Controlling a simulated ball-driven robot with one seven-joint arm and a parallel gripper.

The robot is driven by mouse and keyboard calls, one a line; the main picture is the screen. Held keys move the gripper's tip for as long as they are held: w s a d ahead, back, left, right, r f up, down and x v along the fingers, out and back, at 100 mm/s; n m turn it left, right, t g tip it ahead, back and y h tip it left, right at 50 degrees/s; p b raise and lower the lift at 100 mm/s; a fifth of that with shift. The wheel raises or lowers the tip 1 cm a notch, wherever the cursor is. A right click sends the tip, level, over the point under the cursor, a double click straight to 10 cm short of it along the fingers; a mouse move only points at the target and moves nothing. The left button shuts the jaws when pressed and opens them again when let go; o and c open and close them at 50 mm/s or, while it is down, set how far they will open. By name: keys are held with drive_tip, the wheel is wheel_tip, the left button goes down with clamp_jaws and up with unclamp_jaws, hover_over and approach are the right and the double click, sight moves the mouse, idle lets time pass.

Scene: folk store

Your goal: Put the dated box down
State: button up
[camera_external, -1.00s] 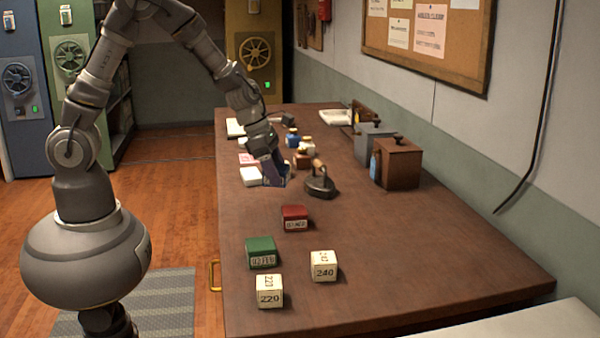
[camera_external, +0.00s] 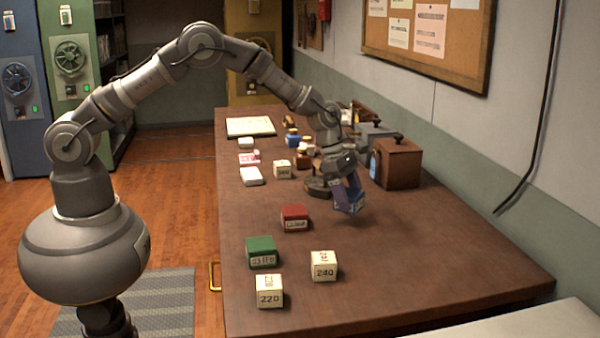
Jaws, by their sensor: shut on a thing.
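My gripper (camera_external: 347,178) is shut on a blue-purple box (camera_external: 350,200) and holds it tilted, low over the table (camera_external: 420,260), right of the red box. Any date on the held box is too small to read. A red box (camera_external: 295,217) with a white label stands on the table to the left of the held box. A green box (camera_external: 262,252) with a dated label stands nearer the camera. I cannot tell whether the held box touches the table.
White cubes marked 220 (camera_external: 269,291) and 240 (camera_external: 323,266) stand in front. A flat iron (camera_external: 317,187) is just behind my gripper, partly hidden. A brown wooden grinder-like box (camera_external: 398,163) stands at right. The table's right front is clear.

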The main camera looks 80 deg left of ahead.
drive_tip(key=shift+f+b, duration=0.35)
drive_tip(key=shift+f, duration=1.2)
drive_tip(key=shift+f, duration=0.15)
drive_tip(key=o, duration=1.1)
drive_tip(key=p+v, duration=0.3)
drive_tip(key=v, duration=0.9)
drive_tip(key=shift+p, duration=0.3)
drive_tip(key=shift+r, duration=0.2)
